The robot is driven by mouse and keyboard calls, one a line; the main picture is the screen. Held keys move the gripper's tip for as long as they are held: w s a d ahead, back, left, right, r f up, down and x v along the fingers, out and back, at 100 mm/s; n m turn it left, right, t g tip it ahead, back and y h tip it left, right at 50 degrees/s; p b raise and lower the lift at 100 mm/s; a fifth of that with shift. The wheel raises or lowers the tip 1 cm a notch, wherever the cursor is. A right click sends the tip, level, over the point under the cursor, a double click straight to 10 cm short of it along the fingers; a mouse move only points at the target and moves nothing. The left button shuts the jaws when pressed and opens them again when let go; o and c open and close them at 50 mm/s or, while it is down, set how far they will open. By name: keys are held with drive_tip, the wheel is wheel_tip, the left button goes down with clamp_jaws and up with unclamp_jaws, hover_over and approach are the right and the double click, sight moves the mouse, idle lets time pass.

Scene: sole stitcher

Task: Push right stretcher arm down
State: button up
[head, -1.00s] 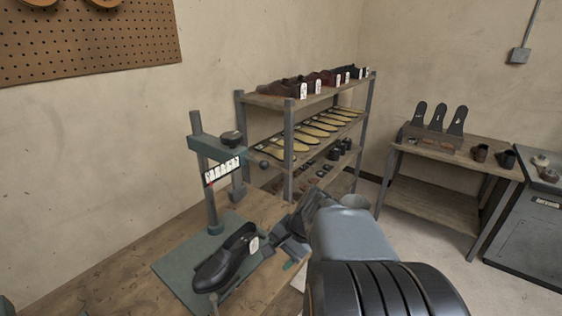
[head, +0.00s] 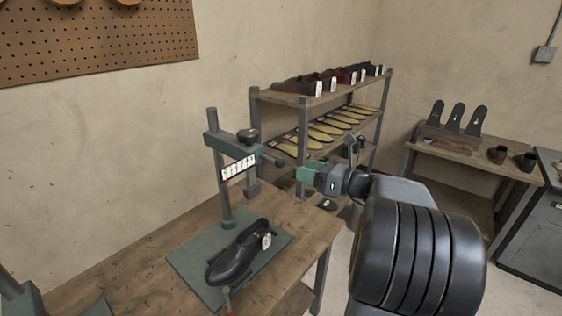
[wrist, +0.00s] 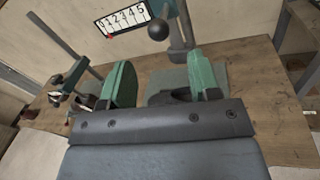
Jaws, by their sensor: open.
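The right stretcher (head: 222,190) is a grey-green press on the wooden bench, with an upright post and a base plate (head: 190,262). Its raised arm (head: 216,145) carries a number scale (head: 238,167) and ends in a dark ball knob (head: 279,162). A black shoe (head: 240,255) with a white tag lies on the base plate below. My gripper (head: 308,172) is right of the knob at about its height, apart from it. In the wrist view my gripper (wrist: 162,80) has its green fingers spread, with nothing visible held. The ball knob (wrist: 158,31) shows ahead, above the gap.
Another stretcher (wrist: 70,80) stands farther left on the bench, and its post (head: 12,285) shows at the head view's lower left. A shelf rack (head: 320,100) with shoes and insoles stands behind my gripper. A side table (head: 480,155) is at the right.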

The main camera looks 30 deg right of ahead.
sight(279, 160)
drive_tip(key=p+x, duration=0.1)
drive_tip(key=x, duration=0.8)
clamp_jaws()
idle(0.4)
